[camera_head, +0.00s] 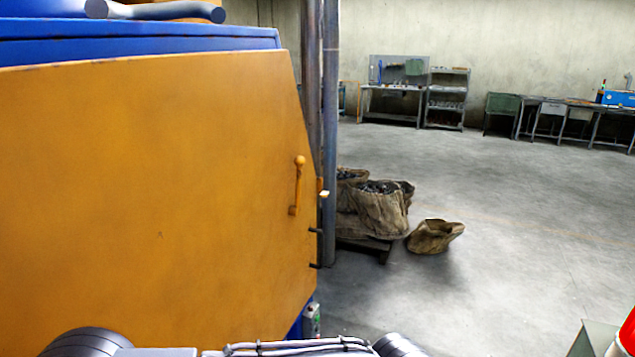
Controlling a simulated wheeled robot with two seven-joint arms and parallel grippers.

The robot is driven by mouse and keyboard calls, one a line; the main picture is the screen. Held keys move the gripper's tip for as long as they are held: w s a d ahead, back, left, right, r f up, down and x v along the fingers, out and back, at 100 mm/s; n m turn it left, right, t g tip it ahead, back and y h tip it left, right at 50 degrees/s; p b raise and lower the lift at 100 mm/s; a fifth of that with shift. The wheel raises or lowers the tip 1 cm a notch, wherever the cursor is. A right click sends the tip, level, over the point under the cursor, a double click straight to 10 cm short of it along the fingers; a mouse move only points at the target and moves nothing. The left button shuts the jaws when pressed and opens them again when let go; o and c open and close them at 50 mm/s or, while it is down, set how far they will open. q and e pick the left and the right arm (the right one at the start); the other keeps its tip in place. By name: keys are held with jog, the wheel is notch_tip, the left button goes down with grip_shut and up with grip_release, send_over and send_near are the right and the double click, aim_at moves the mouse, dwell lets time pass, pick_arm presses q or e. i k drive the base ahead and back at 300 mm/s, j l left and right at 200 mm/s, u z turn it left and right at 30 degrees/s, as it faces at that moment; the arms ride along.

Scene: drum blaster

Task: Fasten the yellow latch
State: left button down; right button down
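A large yellow-orange door (150,190) of the blue machine fills the left of the head view. A yellow latch handle (297,185) with a round knob at its top stands upright near the door's right edge. A small yellow piece with a pale tip (323,194) sticks out at that edge, just right of the handle. Dark pins show below it. Parts of my own arms show along the bottom edge. Neither of my grippers is in view, and nothing of mine touches the latch.
Vertical pipes (330,120) stand right behind the door's edge. Filled sacks (376,208) rest on a pallet beyond, with a smaller sack (435,236) on the floor. Workbenches (392,88) line the far wall. The concrete floor (500,200) at the right is mostly clear. A red object (628,333) shows at bottom right.

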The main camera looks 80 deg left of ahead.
aim_at(295, 212)
jog(key=i+j+u, duration=0.1)
jog(key=u, duration=2.55)
